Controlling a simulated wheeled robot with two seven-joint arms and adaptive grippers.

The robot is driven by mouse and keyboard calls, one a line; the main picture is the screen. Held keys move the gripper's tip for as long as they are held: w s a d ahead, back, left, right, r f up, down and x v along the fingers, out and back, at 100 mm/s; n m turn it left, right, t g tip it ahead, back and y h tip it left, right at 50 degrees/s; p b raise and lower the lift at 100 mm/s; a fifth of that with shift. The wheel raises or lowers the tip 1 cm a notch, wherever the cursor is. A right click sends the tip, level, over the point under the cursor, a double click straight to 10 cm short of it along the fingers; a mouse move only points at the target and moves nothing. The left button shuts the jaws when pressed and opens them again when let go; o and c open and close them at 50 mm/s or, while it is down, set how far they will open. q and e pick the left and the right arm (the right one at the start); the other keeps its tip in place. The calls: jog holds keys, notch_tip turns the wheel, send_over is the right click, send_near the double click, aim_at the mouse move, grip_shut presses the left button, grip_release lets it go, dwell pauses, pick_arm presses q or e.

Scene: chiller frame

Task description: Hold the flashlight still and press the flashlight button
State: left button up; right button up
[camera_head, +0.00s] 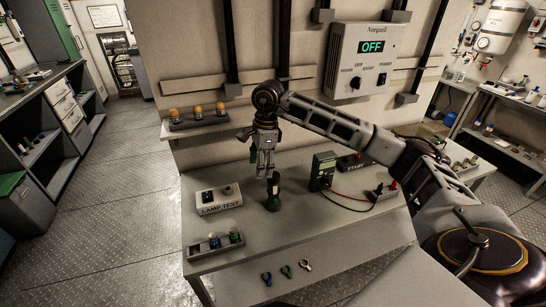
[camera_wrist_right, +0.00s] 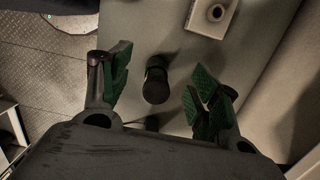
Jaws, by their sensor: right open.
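The flashlight appears to be the dark upright object (camera_head: 273,203) standing on the grey table, directly below my right gripper (camera_head: 267,172). In the right wrist view it is a black cylinder (camera_wrist_right: 156,88) between the spread green finger pads, seen from above. My right gripper (camera_wrist_right: 160,88) is open, with clear space on both sides of the cylinder and no finger touching it. The flashlight's button cannot be made out. My left gripper is out of view.
The LAMP TEST box (camera_head: 219,200) stands left of the flashlight. A green meter (camera_head: 323,170) with cables stands to the right. The front middle of the table is clear.

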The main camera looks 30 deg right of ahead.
jog(key=r+h, duration=0.1)
jog(key=h, duration=0.1)
send_over(273, 187)
jog(key=w+d, duration=0.1)
jog(key=w, duration=0.1)
jog(key=shift+s+r, duration=0.15)
jog(key=shift+s, duration=0.05)
jog(key=shift+f+p, duration=1)
jog(key=shift+f, duration=5.9)
jog(key=c, duration=1.4)
jog(key=shift+o, duration=0.2)
